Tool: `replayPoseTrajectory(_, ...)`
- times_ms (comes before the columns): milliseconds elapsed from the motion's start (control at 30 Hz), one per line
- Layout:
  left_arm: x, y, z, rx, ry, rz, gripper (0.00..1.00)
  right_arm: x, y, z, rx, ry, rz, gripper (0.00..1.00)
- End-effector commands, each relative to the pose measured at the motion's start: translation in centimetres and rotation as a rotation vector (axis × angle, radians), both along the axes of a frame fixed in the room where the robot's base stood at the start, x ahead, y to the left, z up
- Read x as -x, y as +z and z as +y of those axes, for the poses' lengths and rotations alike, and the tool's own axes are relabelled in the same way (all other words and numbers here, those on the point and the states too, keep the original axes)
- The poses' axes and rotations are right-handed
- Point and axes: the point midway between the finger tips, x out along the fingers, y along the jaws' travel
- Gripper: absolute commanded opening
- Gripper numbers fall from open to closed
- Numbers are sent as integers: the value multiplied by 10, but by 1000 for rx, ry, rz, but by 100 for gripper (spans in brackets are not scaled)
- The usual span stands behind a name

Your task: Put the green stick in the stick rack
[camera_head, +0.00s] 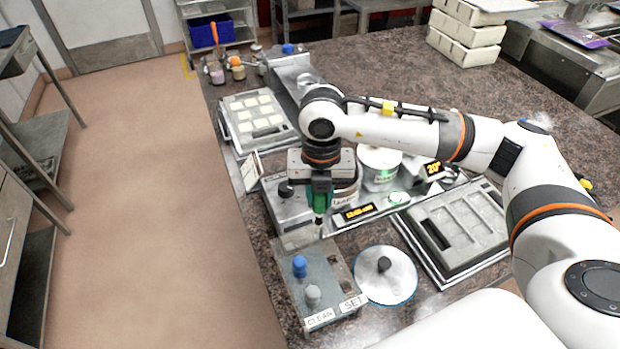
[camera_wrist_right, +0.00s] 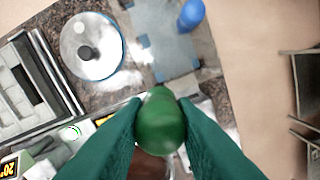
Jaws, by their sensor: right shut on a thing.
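My right gripper (camera_head: 320,203) is shut on the green stick (camera_wrist_right: 160,122). In the wrist view the stick's rounded green head sits between the two green fingers. In the head view the fingers hide most of it; a thin lower part shows below them. The gripper is above the rack's far edge. In the wrist view the rack (camera_wrist_right: 163,45) lies ahead of the stick, apart from it. My left gripper is out of view.
A round lid with a black knob (camera_head: 385,264) lies right of the rack. A grey mould (camera_head: 468,245) is further right. Equipment with lit displays (camera_head: 367,212) stands just behind and beside the gripper. A tray of white pieces (camera_head: 257,117) lies farther back. Open floor is at left.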

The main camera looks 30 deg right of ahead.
Motion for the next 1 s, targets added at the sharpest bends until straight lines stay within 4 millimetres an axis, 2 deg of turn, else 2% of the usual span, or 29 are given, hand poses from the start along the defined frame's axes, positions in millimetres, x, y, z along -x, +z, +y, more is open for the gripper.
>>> replayPoseTrajectory(300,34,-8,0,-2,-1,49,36,0,-14,0,1,-1,0,2)
replayPoseTrajectory(367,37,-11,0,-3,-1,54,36,0,-18,0,2,-1,1,2)
replayPoseTrajectory(600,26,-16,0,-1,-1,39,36,1,-32,0,0,-1,1,2)
replayPoseTrajectory(767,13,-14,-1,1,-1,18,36,1,-33,0,1,-1,0,2)
replayPoseTrajectory(1000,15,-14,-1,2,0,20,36,0,-33,0,0,-1,0,2)
